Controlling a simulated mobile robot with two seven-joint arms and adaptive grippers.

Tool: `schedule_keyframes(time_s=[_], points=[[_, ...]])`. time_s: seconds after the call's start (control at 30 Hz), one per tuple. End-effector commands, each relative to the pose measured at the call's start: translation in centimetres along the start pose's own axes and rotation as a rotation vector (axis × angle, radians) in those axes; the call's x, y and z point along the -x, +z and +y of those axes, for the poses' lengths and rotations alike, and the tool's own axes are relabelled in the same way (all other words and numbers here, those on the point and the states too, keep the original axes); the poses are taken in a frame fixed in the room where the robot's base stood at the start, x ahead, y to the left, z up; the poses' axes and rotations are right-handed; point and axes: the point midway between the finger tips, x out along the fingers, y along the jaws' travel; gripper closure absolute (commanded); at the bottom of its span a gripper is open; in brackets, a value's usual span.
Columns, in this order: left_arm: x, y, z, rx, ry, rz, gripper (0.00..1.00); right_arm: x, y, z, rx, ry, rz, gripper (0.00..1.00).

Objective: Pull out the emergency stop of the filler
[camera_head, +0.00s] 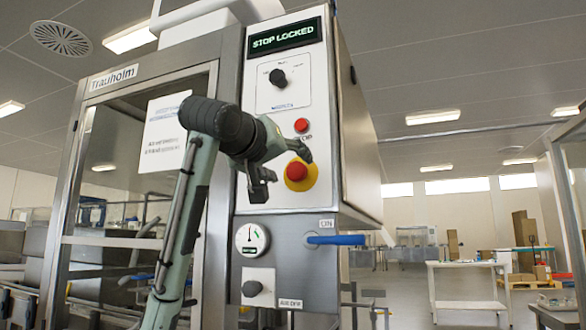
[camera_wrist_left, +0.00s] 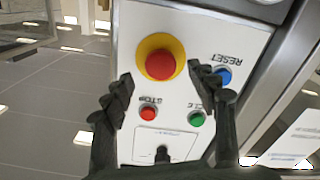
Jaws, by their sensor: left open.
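The emergency stop (camera_head: 297,171) is a red mushroom button on a yellow ring, low on the white panel of the filler (camera_head: 253,130). It also shows in the left wrist view (camera_wrist_left: 160,66), where the panel looks upside down. My left gripper (camera_head: 282,172) is open and empty in front of the panel. In the wrist view its fingertips lie to either side of the red cap, near its lower edge, with no contact visible. In the head view the gripper partly covers the panel beside the button. The display (camera_head: 285,37) reads STOP LOCKED. My right gripper is not in view.
A black selector knob (camera_head: 278,78) and a smaller red button (camera_head: 301,125) sit above the emergency stop. Blue RESET (camera_wrist_left: 223,76) and green (camera_wrist_left: 197,119) buttons show in the wrist view. A gauge (camera_head: 252,239) and a blue lever (camera_head: 336,240) are below.

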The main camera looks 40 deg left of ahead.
Motion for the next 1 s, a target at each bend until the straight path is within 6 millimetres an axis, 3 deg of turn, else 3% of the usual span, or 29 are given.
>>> schedule_keyframes(time_s=[0.23, 0.63, 1.0], points=[[-3.6, -0.1, -0.1, 0.001, -0.002, -0.001, 0.42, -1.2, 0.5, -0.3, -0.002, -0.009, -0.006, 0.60], [-4.4, -0.1, -0.1, 0.002, 0.000, 0.002, 0.43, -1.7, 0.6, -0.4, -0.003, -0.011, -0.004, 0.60], [-4.4, -0.1, -0.1, 0.002, 0.000, 0.002, 0.89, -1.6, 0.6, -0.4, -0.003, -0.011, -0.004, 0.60]])
